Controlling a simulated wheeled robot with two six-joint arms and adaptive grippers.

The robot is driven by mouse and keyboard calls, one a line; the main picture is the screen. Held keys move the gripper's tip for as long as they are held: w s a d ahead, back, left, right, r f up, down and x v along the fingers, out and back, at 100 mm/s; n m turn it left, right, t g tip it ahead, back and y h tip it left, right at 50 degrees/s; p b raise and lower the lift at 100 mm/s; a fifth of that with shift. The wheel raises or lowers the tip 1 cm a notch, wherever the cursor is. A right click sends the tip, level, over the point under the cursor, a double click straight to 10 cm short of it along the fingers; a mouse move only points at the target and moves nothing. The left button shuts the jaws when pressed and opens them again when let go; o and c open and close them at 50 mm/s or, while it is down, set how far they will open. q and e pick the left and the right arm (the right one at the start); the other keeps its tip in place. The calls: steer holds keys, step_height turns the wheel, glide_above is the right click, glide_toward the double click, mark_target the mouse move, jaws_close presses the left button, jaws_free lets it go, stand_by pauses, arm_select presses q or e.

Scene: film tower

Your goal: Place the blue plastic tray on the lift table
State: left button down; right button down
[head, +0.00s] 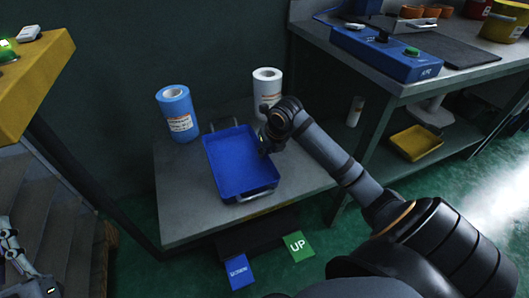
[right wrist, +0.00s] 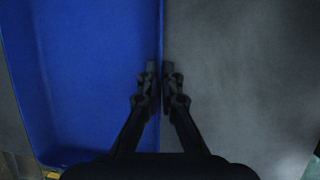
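The blue plastic tray (head: 240,185) is empty, with a metal handle at each end. It lies flat on, or very close over, the grey top of the lift table (head: 182,215); I cannot tell whether it touches. My right gripper (head: 264,142) is at the tray's right long wall. In the right wrist view, its fingers (right wrist: 160,72) straddle the wall of the tray (right wrist: 85,80), one inside and one outside, closed against it. My left gripper (head: 12,250) shows only partly at the lower left, its fingers unclear.
A blue roll (head: 176,115) and a white roll (head: 267,88) stand behind the tray. Green UP (head: 297,246) and blue DOWN (head: 238,271) pedals lie in front. A workbench (head: 455,75) with a blue control box (head: 385,52) is at right, a yellow stand (head: 38,75) at left.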

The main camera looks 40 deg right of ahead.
steer(key=c, duration=1.5)
jaws_free()
